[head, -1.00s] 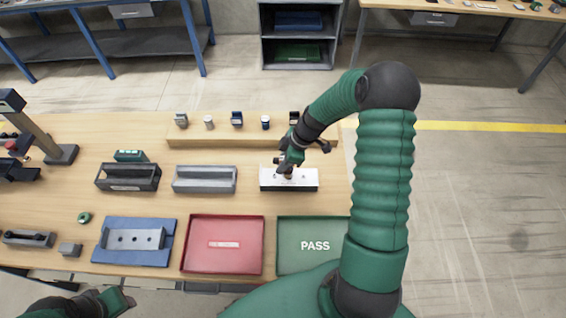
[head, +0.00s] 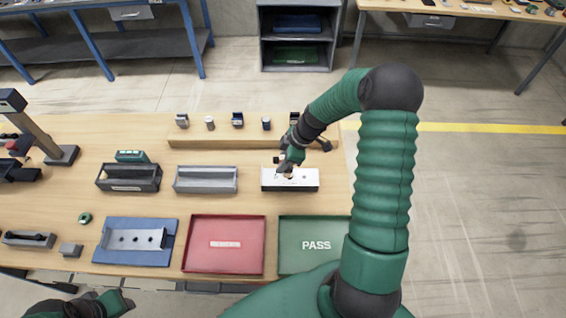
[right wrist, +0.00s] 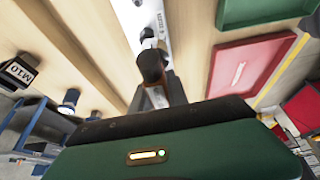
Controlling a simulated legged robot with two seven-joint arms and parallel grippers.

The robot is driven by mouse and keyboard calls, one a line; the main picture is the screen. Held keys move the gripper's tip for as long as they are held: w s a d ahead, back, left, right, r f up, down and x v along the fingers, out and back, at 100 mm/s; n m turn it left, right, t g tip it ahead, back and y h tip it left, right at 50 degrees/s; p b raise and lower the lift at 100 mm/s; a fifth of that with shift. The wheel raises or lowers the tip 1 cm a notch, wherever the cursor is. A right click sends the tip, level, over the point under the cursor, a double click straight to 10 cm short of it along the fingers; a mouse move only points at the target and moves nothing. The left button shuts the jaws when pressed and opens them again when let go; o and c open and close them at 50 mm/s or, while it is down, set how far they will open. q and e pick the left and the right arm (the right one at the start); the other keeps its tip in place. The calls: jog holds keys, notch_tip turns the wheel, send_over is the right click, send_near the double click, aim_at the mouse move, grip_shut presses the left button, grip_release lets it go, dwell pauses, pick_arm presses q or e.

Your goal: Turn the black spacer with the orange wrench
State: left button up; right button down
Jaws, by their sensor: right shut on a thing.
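My right gripper (head: 287,170) is over the white block (head: 306,182) near the right end of the bench. In the right wrist view it is shut on a small part (right wrist: 152,68), a dark round piece with a brownish section by the fingers. This part points at the white block, which also shows in the right wrist view (right wrist: 122,12). I cannot tell whether it touches the block. I cannot make out a clear orange wrench or a separate black spacer. My left gripper (head: 115,301) is at the lower left, off the bench's front edge; its jaws are unclear.
A wooden ledge (head: 225,143) behind carries several small labelled parts. Left of the block stand a grey tray (head: 205,188) and a dark tray (head: 129,187). In front lie a red tray (head: 223,263), a green PASS tray (head: 315,264) and a blue mat (head: 107,256).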

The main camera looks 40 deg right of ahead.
aim_at(283, 157)
jog(key=shift+a+r+p, duration=0.2)
jog(key=shift+r+p, duration=0.1)
jog(key=shift+r, duration=0.7)
jog(key=shift+d+r+p, duration=0.25)
jog(key=shift+r+p, duration=0.2)
jog(key=shift+p, duration=0.05)
jog(key=shift+d, duration=0.15)
